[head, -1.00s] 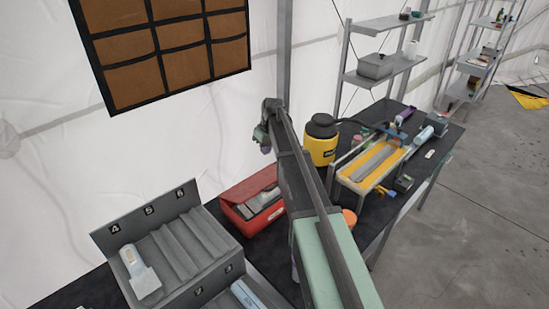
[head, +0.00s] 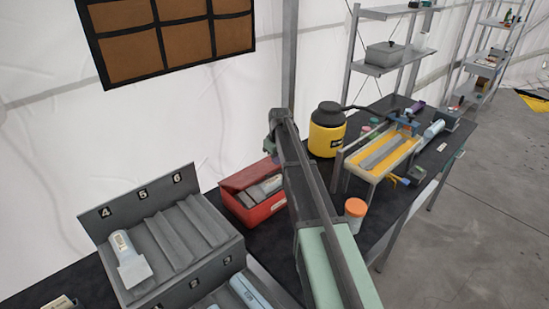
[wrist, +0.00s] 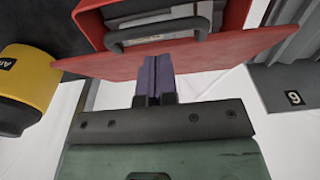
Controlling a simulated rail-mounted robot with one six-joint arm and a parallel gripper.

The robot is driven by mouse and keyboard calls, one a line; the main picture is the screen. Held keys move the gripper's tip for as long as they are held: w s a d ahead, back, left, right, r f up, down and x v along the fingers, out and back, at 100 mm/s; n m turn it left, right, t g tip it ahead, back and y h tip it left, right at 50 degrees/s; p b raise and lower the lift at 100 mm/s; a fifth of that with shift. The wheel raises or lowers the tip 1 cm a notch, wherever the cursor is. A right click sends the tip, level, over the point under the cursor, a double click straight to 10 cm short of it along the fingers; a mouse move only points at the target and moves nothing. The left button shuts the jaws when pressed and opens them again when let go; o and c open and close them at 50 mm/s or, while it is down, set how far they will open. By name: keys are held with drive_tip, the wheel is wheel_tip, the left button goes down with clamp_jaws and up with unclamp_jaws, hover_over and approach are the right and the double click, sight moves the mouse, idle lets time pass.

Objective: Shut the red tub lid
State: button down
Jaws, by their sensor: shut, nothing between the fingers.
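The red tub (head: 262,211) stands on the dark bench, left of my arm in the head view. Its red lid (head: 240,178) is raised along the back side, and grey contents show inside. In the wrist view the lid (wrist: 215,60) is a broad red panel across the upper part, with the tub (wrist: 88,22) and a grey handle (wrist: 160,34) beyond. The fingertips are at or very near the lid; contact cannot be told. My arm hides part of the tub's right side.
A grey numbered rack (head: 180,235) stands left of the tub. A yellow canister (head: 326,130), an orange-lidded jar (head: 354,214) and a yellow tray stand (head: 385,150) are to the right. A pocketed panel (head: 170,40) hangs on the wall behind.

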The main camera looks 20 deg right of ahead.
drive_tip(key=shift+s+d+f, duration=0.15)
drive_tip(key=shift+s+f, duration=0.35)
